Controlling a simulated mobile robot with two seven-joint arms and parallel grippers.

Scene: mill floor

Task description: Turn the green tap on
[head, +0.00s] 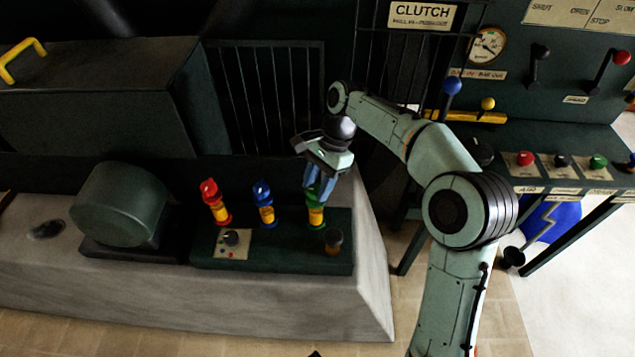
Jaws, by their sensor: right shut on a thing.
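The green tap (315,215) stands at the right end of a row of three taps on a dark green plinth. A red tap (215,203) and a blue tap (263,205) stand to the left, clear of the gripper. My left gripper is not in view.
A dark knob (333,241) stands just in front of the green tap. A large green drum (118,205) is at the left. A control desk with buttons (561,160) is at the right.

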